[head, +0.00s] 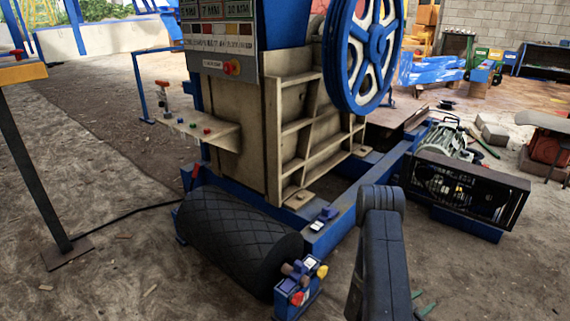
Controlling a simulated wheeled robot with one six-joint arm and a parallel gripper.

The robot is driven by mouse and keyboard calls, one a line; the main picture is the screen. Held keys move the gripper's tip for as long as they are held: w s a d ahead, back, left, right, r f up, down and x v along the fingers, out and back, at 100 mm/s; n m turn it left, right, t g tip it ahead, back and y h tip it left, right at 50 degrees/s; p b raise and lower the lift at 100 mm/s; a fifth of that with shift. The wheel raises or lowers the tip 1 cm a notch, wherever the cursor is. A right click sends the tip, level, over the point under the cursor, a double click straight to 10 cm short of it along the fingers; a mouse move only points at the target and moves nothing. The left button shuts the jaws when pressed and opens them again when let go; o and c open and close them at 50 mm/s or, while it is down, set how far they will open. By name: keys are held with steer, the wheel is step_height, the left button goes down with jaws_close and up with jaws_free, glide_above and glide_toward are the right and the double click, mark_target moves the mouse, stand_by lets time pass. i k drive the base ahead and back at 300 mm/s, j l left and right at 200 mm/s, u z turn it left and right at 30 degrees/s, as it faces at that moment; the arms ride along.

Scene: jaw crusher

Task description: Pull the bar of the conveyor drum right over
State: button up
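The conveyor drum (240,237) is a black roller with a diamond-patterned surface, lying low in front of the crusher. At its near right end stands a blue bracket (297,297) with a brown and yellow cross-piece (301,270) and a red knob. At its far left end a short dark lever with a red tip (195,173) stands tilted. I cannot tell for sure which of these is the bar. My dark arm link rises at the bottom centre, right of the bracket and apart from it. My gripper is not visible.
The crusher body (285,125) stands behind the drum, with a blue-rimmed flywheel (364,50) and a side shelf of buttons (205,130). A motor with a black belt guard (468,185) is at right. A dark post (32,165) stands left. The floor at lower left is mostly clear.

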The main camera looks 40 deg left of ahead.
mark_target(258, 251)
steer(key=k+j+u, duration=0.2)
steer(key=j, duration=0.9)
steer(key=j+u, duration=0.25)
steer(key=j, duration=0.8)
steer(key=i+j+u, duration=0.15)
steer(key=j, duration=0.3)
steer(key=i+j+u, duration=0.1)
steer(key=j, duration=0.35)
steer(key=i+j+u, duration=0.15)
steer(key=i+j, duration=0.15)
steer(key=j, duration=0.15)
steer(key=i+j+u, duration=0.15)
steer(key=j, duration=0.25)
steer(key=i+u, duration=0.1)
steer(key=i, duration=0.45)
